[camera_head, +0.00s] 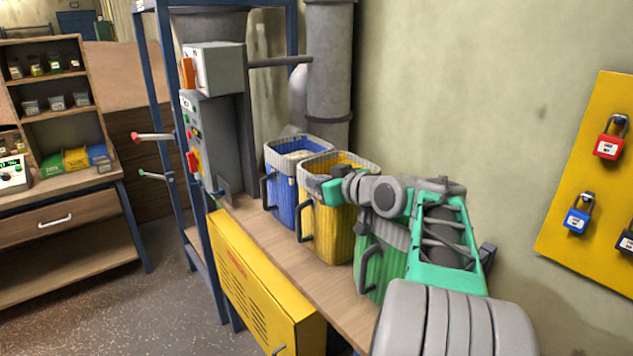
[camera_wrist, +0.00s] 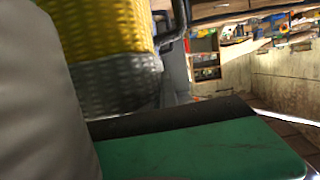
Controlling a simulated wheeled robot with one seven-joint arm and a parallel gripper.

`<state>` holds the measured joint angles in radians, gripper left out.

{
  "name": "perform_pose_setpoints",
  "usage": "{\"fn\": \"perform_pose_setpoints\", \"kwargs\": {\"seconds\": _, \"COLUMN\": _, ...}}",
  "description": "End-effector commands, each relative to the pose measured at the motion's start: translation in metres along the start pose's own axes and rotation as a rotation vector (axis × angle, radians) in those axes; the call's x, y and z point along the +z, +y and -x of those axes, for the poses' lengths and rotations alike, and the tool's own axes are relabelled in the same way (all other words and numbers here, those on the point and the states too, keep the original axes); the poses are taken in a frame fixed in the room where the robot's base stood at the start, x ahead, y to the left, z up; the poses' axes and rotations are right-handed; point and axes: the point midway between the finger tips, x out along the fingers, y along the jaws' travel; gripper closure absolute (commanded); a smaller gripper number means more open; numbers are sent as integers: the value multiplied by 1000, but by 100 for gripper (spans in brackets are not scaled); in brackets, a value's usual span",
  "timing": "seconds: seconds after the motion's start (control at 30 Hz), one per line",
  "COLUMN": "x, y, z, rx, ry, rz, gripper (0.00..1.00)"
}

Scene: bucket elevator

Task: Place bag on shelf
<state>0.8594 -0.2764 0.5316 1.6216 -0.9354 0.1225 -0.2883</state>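A yellow woven bag (camera_head: 330,222) with a grey rim and dark side handle stands on a wooden bench top (camera_head: 270,238). A blue bag (camera_head: 288,190) is to its left and a green bag (camera_head: 372,262) to its right, partly hidden by my arm. My gripper (camera_head: 338,190) is at the yellow bag's upper right rim. In the wrist view, the yellow bag (camera_wrist: 105,30) and its grey rim are close, beside a green finger (camera_wrist: 200,148). Whether the fingers are closed on the bag is hidden. A wooden shelf (camera_head: 62,113) stands at the far left.
A grey control box (camera_head: 205,130) with levers sits in a blue frame left of the bags. A yellow panel (camera_head: 250,285) fronts the bench. A yellow padlock board (camera_head: 590,175) hangs on the right wall. Floor (camera_head: 130,300) at lower left is clear.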

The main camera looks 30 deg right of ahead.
Motion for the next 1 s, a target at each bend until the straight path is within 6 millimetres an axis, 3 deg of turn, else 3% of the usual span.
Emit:
{"fn": "perform_pose_setpoints", "kwargs": {"seconds": 0.07, "x": 3, "y": 0, "z": -1, "rx": 0, "ry": 2, "rz": 2, "gripper": 100}}
{"fn": "perform_pose_setpoints", "kwargs": {"seconds": 0.37, "x": 2, "y": 0, "z": -1, "rx": 0, "ry": -1, "rz": -1, "gripper": 75}}
{"fn": "perform_pose_setpoints", "kwargs": {"seconds": 0.67, "x": -4, "y": 0, "z": 1, "rx": 0, "ry": 0, "rz": -1, "gripper": 75}}
{"fn": "perform_pose_setpoints", "kwargs": {"seconds": 0.77, "x": 0, "y": 2, "z": 16, "rx": 5, "ry": 1, "rz": 0, "gripper": 75}}
{"fn": "perform_pose_setpoints", "kwargs": {"seconds": 1.0, "x": 1, "y": 3, "z": 78, "rx": 8, "ry": 1, "rz": -1, "gripper": 75}}
